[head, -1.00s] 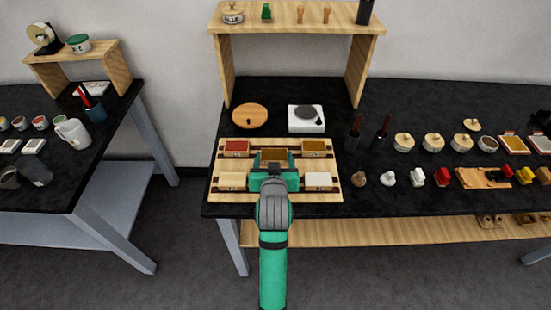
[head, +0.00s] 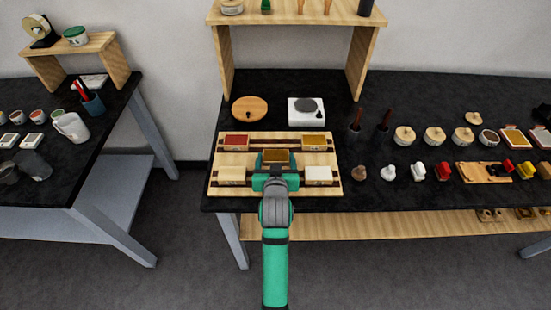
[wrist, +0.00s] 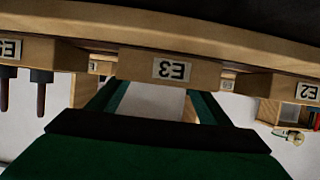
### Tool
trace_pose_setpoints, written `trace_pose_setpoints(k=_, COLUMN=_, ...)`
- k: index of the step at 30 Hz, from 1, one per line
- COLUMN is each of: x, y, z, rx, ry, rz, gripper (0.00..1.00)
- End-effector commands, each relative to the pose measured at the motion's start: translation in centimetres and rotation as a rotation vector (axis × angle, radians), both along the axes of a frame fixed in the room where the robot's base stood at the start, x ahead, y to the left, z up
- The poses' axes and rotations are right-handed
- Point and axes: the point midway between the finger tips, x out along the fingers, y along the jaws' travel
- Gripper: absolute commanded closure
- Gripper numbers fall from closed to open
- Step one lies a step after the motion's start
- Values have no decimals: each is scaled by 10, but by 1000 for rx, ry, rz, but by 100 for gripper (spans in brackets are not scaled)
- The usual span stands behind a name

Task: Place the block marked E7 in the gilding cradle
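My gripper (head: 276,170) is over the middle of a pale wooden rack (head: 215,188) of blocks. Its green fingers are on both sides of a wooden block with a brown-gold top (head: 278,155), which sits out of line with both rows. In the wrist view, which is upside down, the block between the fingers (wrist: 160,100) carries a label that seems to read E3 (wrist: 172,70). Neighbouring blocks there include one seemingly marked E2 (wrist: 306,92). No E7 label is legible. The gilding cradle is not clearly identifiable; a wooden stand (head: 482,172) lies at the right.
The rack also holds a red-topped block (head: 236,142), a gold-topped block (head: 314,143) and two pale-topped blocks (head: 232,174) in front. Behind it are a round wooden lid (head: 250,109) and a white scale (head: 306,111).

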Motion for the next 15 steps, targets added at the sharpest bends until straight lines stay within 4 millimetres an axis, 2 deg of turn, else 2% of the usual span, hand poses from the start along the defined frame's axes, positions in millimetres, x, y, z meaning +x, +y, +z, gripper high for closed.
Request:
trace_pose_setpoints(k=12, x=0, y=2, z=5, rx=0, ry=-3, rz=3, gripper=15)
trace_pose_setpoints(k=15, x=-10, y=2, z=7, rx=-1, ry=-1, rz=3, gripper=15)
